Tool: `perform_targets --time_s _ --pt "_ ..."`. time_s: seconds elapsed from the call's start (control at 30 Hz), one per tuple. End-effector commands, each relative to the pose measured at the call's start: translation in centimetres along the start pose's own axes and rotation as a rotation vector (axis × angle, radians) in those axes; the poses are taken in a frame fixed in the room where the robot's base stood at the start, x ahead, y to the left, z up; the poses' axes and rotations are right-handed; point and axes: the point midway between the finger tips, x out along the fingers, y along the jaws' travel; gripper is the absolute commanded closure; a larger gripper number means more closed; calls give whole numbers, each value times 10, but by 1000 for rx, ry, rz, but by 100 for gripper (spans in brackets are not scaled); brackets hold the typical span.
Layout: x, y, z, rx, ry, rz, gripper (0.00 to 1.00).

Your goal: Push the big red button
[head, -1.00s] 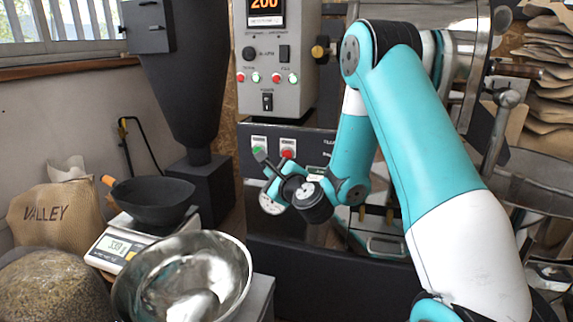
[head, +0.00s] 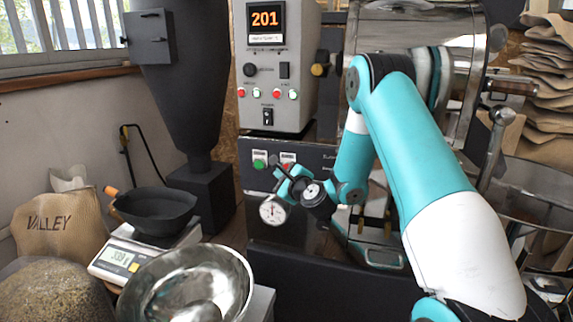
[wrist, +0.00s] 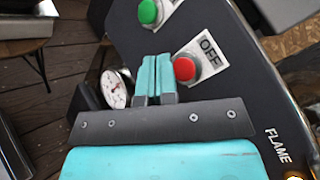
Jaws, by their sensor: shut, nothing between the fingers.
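The red button (wrist: 184,68) is a round, domed button on an OFF plate, at the centre right of the wrist view. In the head view the red button (head: 288,163) shows only in part above my gripper (head: 285,178). In the wrist view my gripper (wrist: 157,76) is shut and empty. Its fingertips are just left of the red button, with their tips near the OFF plate. I cannot tell whether they touch anything.
A green button (wrist: 148,11) is beside the red one; it shows in the head view too (head: 259,164). A dial gauge (head: 273,210) hangs below the panel. A control box (head: 280,60) with smaller buttons stands above. A steel bowl (head: 240,262) stands front left.

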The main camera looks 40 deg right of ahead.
Motion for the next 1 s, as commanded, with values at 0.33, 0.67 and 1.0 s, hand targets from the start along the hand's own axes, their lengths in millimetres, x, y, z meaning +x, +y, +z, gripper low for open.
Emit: perform_targets --time_s 0.33,0.67,1.0 --pt "8 -6 -7 0 1 1 100" --pt "8 -6 -7 0 1 0 100" --pt "8 -6 -6 0 1 1 100"
